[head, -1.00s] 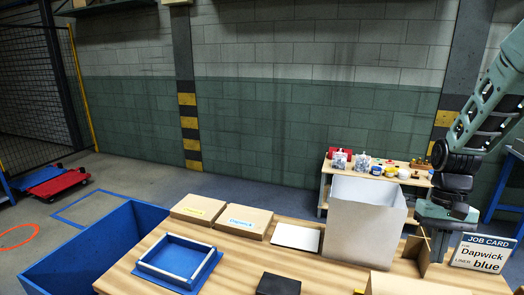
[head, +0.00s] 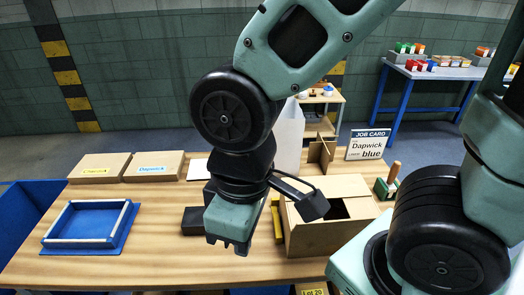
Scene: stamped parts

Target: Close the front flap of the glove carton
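The brown cardboard carton (head: 318,240) stands on the wooden table, right of centre in the head view. I cannot clearly tell the position of the front flap. My gripper (head: 228,246) points down in front of the table's middle, left of the carton and apart from it in the picture. Nothing shows between its fingers, and their gap is too unclear to judge. My wrist and a dark part beside it hide some of the carton's left top.
A blue tray frame (head: 128,223) lies at left. Two flat boxes, one labelled Dapwick (head: 152,167), lie behind it. A black block (head: 194,221) sits left of my gripper. A job card (head: 367,145), a cardboard divider (head: 322,152) and a white bin (head: 290,135) stand behind the carton.

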